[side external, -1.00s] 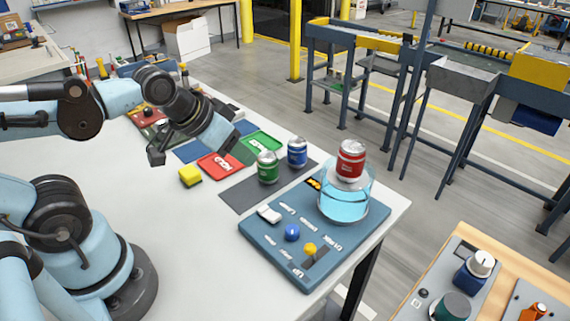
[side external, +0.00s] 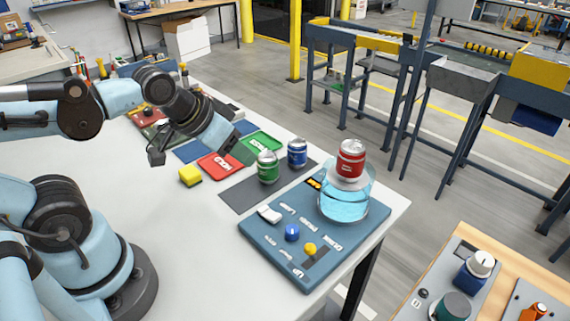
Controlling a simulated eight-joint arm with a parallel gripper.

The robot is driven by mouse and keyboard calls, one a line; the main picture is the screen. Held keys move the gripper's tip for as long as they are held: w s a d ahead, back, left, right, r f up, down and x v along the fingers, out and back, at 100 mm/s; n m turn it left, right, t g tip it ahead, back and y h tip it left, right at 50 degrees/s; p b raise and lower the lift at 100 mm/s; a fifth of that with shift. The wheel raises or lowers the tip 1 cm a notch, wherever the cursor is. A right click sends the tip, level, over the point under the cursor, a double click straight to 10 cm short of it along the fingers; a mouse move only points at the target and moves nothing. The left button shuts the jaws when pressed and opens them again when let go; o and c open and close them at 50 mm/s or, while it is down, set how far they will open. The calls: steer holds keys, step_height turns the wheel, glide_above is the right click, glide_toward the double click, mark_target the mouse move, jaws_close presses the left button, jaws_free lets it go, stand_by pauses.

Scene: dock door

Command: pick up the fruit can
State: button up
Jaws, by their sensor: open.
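A green can (side external: 267,167) and a blue can (side external: 297,153) stand side by side on a dark grey mat (side external: 240,196). A red can (side external: 351,158) sits higher, on top of a clear round vessel with light blue contents (side external: 345,203). I cannot read the labels, so I cannot tell which one is the fruit can. My gripper (side external: 238,150) is open, above the table to the left of the green can, apart from all three cans. Its fingers are small and partly unclear against the coloured trays.
A blue panel (side external: 262,232) with a blue knob and a yellow knob lies under the vessel. A yellow block (side external: 190,176), a red tray (side external: 218,166) and a green tray (side external: 264,141) lie near my gripper. The white table (side external: 190,260) is clear at the front left.

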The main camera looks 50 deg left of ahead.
stand_by(0.5)
steer(key=o, duration=0.7)
steer(key=n+t+h, duration=0.3)
steer(key=n+h, duration=0.7)
steer(key=n, duration=1.7)
glide_toward(361, 156)
steer(key=w, duration=0.1)
steer(key=w+d+f, duration=0.1)
steer(key=w, duration=0.1)
steer(key=w+d+f, duration=0.1)
steer(key=w, duration=0.1)
steer(key=shift+f, duration=0.25)
steer(key=shift+f+x, duration=0.15)
steer(key=shift+x, duration=1.25)
steer(key=shift+f+x, duration=0.1)
steer(key=shift+x, duration=1.3)
